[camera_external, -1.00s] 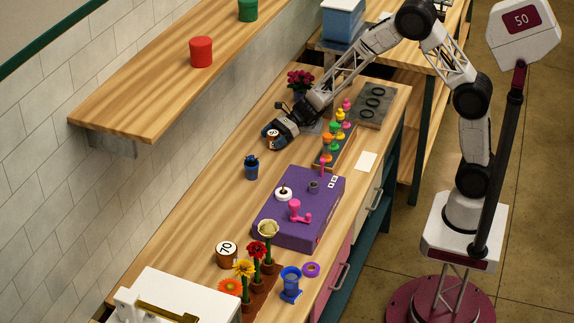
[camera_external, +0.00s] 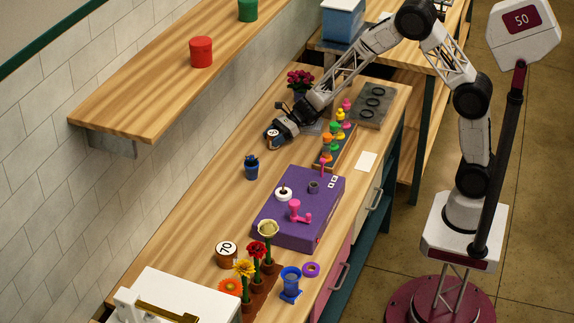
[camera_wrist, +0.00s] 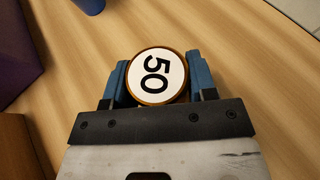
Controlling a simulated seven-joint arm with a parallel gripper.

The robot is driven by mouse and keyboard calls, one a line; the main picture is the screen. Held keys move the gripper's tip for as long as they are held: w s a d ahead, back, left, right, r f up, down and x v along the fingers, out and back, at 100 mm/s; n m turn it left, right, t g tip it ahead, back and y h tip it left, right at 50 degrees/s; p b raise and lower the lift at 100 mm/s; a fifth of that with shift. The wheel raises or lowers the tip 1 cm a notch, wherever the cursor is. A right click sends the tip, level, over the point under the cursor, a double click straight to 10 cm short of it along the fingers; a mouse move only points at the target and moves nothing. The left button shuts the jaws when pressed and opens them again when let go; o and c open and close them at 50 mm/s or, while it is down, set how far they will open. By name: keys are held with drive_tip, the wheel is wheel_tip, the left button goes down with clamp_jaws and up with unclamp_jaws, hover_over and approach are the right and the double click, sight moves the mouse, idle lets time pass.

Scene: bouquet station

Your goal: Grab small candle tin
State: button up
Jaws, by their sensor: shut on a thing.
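The small candle tin (camera_wrist: 157,76) has a white round top marked 50 and a brown rim. In the wrist view it sits between the two blue fingers of my gripper (camera_wrist: 160,84), which is shut on it. In the external view the tin (camera_external: 272,135) shows at the end of my gripper (camera_external: 276,136), over the far half of the bench near the wall side. I cannot tell whether its base touches the wood. A larger tin marked 70 (camera_external: 227,252) stands at the near end of the bench.
A blue cup with dark contents (camera_external: 251,168) stands nearer than my gripper. A purple box (camera_external: 318,229) with knobs is mid-bench. A rack of coloured pegs (camera_external: 346,138) lies right of my gripper. Potted flowers (camera_external: 258,252) stand at the near end. Bare wood lies along the wall.

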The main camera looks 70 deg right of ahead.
sight(273, 133)
drive_tip(key=shift+r, duration=0.1)
drive_tip(key=shift+r, duration=4.9)
